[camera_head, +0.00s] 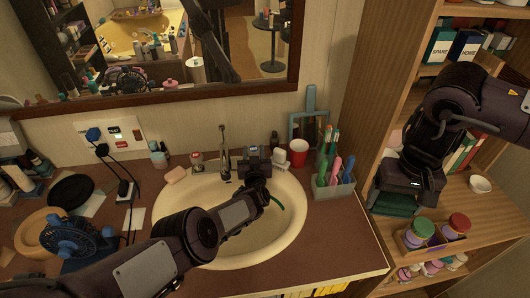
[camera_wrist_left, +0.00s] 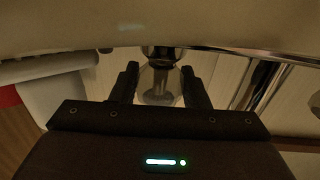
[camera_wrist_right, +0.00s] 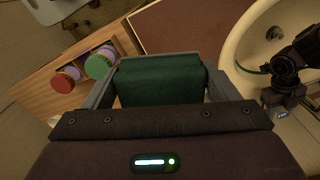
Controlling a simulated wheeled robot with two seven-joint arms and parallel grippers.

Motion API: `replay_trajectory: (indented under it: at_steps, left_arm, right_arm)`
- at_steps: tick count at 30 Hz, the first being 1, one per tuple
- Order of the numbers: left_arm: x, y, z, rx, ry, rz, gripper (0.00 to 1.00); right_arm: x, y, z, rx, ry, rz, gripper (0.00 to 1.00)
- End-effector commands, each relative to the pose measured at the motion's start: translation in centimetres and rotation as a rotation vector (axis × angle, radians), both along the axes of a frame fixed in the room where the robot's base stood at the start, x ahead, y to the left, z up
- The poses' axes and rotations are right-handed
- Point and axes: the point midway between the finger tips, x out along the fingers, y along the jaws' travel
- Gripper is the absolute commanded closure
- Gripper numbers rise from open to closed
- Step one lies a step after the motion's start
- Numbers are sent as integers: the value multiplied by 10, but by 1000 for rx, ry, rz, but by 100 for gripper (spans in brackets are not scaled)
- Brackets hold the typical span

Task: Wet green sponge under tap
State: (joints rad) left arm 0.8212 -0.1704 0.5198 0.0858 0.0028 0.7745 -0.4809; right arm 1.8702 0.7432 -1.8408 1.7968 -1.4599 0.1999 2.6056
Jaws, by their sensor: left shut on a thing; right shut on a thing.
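My right gripper (camera_wrist_right: 160,82) is shut on the dark green sponge (camera_wrist_right: 155,85). In the head view the sponge (camera_head: 397,203) hangs under the gripper at the right, in front of the shelf and apart from the basin. My left gripper (camera_head: 255,152) is at the right side of the tap (camera_head: 224,150). The left wrist view shows its fingers (camera_wrist_left: 160,72) shut around a clear tap knob (camera_wrist_left: 159,88). A matching knob (camera_head: 197,160) stands left of the tap. The basin (camera_head: 168,208) is partly hidden by my left arm. I see no running water.
A red cup (camera_head: 298,148) and a holder with brushes (camera_head: 336,189) stand right of the basin. Soap (camera_head: 175,175) lies at its left rim. A blue fan (camera_head: 72,236) is further left. Lidded jars (camera_head: 456,226) stand on the shelf below the sponge.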

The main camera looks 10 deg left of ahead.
Motion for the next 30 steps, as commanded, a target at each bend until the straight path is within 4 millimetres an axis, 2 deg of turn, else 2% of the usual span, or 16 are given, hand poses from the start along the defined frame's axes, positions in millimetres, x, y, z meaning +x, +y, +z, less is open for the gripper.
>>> replay_trajectory:
  at_steps: [6,7,12,30]
  left_arm:
    - [-1,2,-1,2,3,4,81]
    - [-1,2,-1,2,3,4,57]
    - [-1,1,-1,1,1,2,37]
    - [0,4,-3,10,3,-21,37]
  right_arm:
    - [0,0,0,0,0,0,41]
    - [0,0,0,0,0,0,41]
    - [0,0,0,0,0,0,41]
    - [0,0,0,0,0,0,41]
